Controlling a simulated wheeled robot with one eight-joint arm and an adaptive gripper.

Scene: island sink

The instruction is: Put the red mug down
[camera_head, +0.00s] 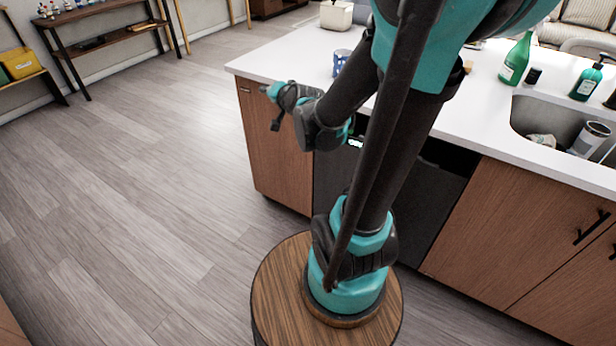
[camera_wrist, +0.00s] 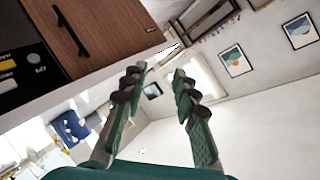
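No red mug shows in either view. My gripper (camera_head: 273,106) is off the left end of the kitchen island in the head view, in front of its wooden side. In the wrist view, the two fingers of my gripper (camera_wrist: 158,74) stand apart with a clear gap and nothing between them. A blue and white patterned mug (camera_head: 341,62) stands on the white island countertop (camera_head: 290,62), partly behind my arm. A blue object on a white surface (camera_wrist: 68,127), likely that mug, shows at the lower left of the wrist view.
A green bottle (camera_head: 515,60), a small dark jar (camera_head: 533,76) and a soap bottle (camera_head: 586,82) stand around the sink (camera_head: 540,118), which holds a can-like container (camera_head: 588,139). Open floor (camera_head: 150,190) lies left of the island.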

